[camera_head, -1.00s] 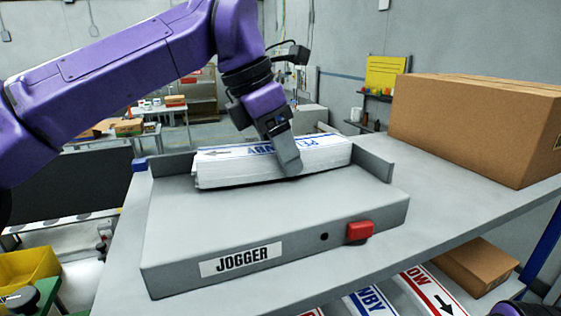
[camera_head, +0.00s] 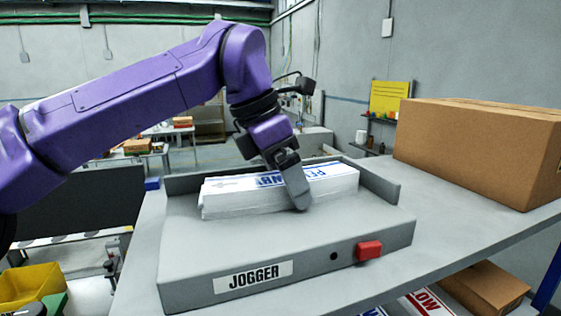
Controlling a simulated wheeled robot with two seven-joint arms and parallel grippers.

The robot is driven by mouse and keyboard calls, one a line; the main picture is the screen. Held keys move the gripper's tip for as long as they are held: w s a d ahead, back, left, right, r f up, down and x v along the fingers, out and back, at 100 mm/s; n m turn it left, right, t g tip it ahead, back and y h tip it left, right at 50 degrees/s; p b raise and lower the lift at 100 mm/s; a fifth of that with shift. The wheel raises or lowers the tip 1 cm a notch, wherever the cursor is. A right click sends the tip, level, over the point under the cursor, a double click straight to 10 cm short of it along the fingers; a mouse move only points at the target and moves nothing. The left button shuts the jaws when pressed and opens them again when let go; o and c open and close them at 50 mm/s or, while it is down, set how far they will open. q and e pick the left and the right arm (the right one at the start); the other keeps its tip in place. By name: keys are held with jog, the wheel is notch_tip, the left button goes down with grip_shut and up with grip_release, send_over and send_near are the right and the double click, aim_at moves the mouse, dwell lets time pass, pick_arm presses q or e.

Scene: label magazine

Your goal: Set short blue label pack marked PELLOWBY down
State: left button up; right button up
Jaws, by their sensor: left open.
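The short label pack (camera_head: 235,200) is a white stack with blue lettering on top, partly hidden; only pieces such as "PE" and "NBY" read. It lies flat on the grey jogger (camera_head: 200,254), near the raised back and right walls. My left gripper (camera_head: 300,203) comes down over the pack from above. Its near finger stands in front of the pack's front face, with its tip close to the jogger's bed. The far finger is hidden behind the pack. The gripper is open around the pack. My right gripper is not in view.
A large cardboard box (camera_head: 480,150) stands on the grey bench (camera_head: 440,218) to the right of the jogger. A red button (camera_head: 369,251) is on the jogger's front. Below are a small cardboard box (camera_head: 490,288) and a red-lettered pack (camera_head: 428,302). A yellow bin (camera_head: 28,288) is at lower left.

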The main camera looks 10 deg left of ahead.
pick_arm(q)
jog(key=p+v, duration=0.2)
jog(key=v, duration=1)
dwell(1.8)
